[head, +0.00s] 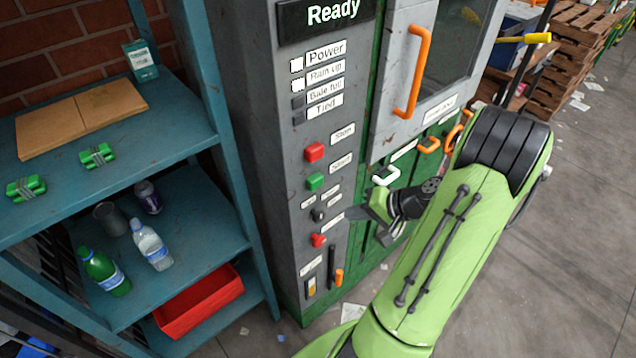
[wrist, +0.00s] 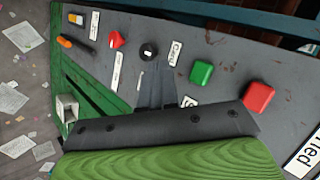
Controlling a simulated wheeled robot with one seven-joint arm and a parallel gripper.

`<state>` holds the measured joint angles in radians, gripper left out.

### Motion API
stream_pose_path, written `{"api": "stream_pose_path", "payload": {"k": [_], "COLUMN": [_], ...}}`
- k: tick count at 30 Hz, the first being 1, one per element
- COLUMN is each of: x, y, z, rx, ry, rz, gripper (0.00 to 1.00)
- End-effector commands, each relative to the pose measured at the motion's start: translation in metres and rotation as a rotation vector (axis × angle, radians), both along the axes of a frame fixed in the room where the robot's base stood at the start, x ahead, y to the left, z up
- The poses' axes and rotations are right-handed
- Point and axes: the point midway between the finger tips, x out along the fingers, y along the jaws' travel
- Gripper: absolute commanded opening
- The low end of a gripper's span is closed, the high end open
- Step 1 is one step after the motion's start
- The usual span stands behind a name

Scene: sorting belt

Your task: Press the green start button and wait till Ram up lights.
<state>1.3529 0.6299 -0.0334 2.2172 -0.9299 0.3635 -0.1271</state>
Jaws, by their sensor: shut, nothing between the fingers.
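The green start button (head: 315,181) is on the grey control panel (head: 272,150), below a red button (head: 314,152). It also shows in the wrist view (wrist: 201,73), uncovered. My gripper (head: 352,213) is shut and empty, to the right of and below the green button. In the wrist view the closed fingers (wrist: 157,80) point at the panel between the green button and a black round switch (wrist: 148,51), not over the button. The Ram up lamp (head: 298,84) shows white, like the Power lamp (head: 297,65) above it. The two lamps below are dark. The display (head: 325,14) reads "Ready".
A red mushroom-shaped knob (head: 318,240) and small levers (head: 338,277) sit lower on the panel. An orange door handle (head: 411,72) stands out at the right. A blue shelf (head: 190,135) with bottles and a red tray (head: 200,300) stands at the left.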

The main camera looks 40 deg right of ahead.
Motion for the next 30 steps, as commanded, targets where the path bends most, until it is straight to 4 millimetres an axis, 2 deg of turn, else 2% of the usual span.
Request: {"api": "stream_pose_path", "payload": {"k": [5,18,23,30], "x": [0.014,0.077,0.087,0.088], "y": [0.001,0.003,0.003,0.003], "z": [0.001,0.001,0.000,0.000], "rx": [-0.002,-0.003,-0.001,-0.001], "ry": [-0.001,0.000,0.001,0.001], "rz": [0.005,0.005,0.002,0.001], "gripper": [0.00,0.00,0.00,0.00]}}
